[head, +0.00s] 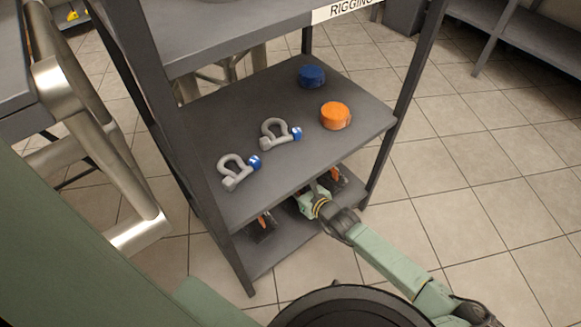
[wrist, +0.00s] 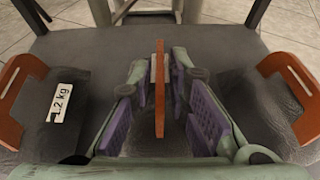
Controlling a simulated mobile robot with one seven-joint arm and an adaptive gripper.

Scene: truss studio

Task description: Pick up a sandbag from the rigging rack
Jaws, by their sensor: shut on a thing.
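The rigging rack (head: 218,130) is a dark grey metal rack with a "RIGGING" label. In the wrist view, my gripper (wrist: 164,84) is shut on the upright orange handle of the middle sandbag (wrist: 159,103). Its purple pads lie on both sides of the handle; the bag body is mostly hidden. A left sandbag (wrist: 42,105), black with an orange handle and a "1.2 kg" tag, and a right sandbag (wrist: 273,105) lie on either side. In the head view, my gripper (head: 313,203) reaches in at the bottom shelf, between the left sandbag (head: 262,227) and right sandbag (head: 336,180).
The shelf above holds two grey shackles (head: 236,172) (head: 279,133) with blue pins, an orange roll (head: 335,115) and a blue roll (head: 312,76). This shelf overhangs my gripper. Rack posts stand at the corners. Tiled floor (head: 455,190) is open to the right.

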